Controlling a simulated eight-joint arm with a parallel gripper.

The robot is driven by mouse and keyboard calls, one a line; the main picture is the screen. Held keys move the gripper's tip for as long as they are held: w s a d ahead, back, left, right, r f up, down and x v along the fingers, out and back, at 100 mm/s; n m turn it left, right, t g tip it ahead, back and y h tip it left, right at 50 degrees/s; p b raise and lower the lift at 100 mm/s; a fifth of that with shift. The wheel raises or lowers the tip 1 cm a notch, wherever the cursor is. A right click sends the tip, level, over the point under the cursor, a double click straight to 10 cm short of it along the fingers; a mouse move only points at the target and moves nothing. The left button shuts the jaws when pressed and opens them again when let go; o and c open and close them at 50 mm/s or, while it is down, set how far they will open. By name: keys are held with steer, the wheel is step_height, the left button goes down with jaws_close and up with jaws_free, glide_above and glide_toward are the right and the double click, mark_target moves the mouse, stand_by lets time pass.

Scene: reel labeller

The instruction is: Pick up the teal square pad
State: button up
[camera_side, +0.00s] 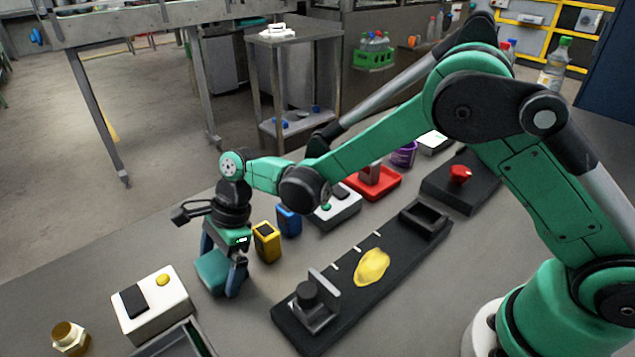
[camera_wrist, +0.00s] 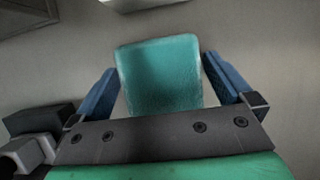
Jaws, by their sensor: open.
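The teal square pad (camera_side: 213,271) lies on the grey table in the side view, at the left part of the work area. My gripper (camera_side: 222,285) points down over it, with its fingers low around the pad. In the wrist view the pad (camera_wrist: 160,75) sits between the two blue fingers of my gripper (camera_wrist: 160,88). A gap shows between the pad and each finger, so the jaws are open. The pad's near edge is hidden behind the gripper's dark front plate.
A white box with a yellow button (camera_side: 150,305) and a brass bolt (camera_side: 69,338) stand left of my gripper. A yellow block (camera_side: 267,242) and a blue block (camera_side: 288,220) stand close on its right. A black rail with a yellow lump (camera_side: 372,267) lies further right.

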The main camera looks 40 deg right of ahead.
mark_target(219, 262)
steer(key=c, duration=1)
steer(key=shift+r, duration=0.1)
step_height(219, 262, up, 20)
